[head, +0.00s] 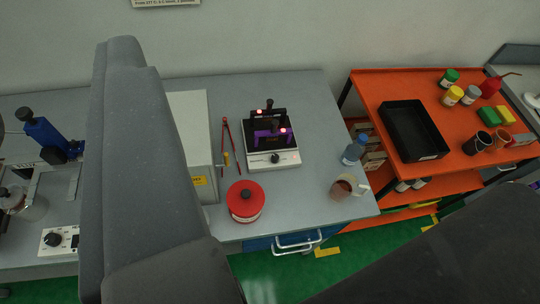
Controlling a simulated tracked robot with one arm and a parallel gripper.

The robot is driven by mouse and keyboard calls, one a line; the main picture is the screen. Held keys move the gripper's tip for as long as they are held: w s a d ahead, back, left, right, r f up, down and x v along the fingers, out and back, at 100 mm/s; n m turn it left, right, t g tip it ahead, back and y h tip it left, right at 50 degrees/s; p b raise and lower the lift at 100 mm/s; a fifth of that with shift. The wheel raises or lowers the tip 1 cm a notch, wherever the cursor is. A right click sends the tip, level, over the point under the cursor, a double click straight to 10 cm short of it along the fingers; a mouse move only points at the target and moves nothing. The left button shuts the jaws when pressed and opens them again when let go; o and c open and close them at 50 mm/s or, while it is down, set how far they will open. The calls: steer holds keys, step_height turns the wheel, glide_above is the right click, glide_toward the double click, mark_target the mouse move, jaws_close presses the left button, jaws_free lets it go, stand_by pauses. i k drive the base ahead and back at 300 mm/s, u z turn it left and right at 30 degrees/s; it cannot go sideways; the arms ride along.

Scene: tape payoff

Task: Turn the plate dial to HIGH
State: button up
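A white box-shaped device with a dark top plate (289,158) stands on the grey bench near the middle of the head view. A round black dial (276,158) sits on its front face. The dial's pointer and markings are too small to read. A black and purple fixture (270,134) with black knobs and two glowing pinkish spots is on top of the plate. Large grey parts of my arm cross the left and lower right of the view. My gripper itself does not show.
An orange cart (375,88) with a black tray (413,150) is at right.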

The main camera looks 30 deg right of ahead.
mark_target(274, 158)
steer(key=u, duration=0.05)
steer(key=i, duration=1)
steer(key=z, duration=0.05)
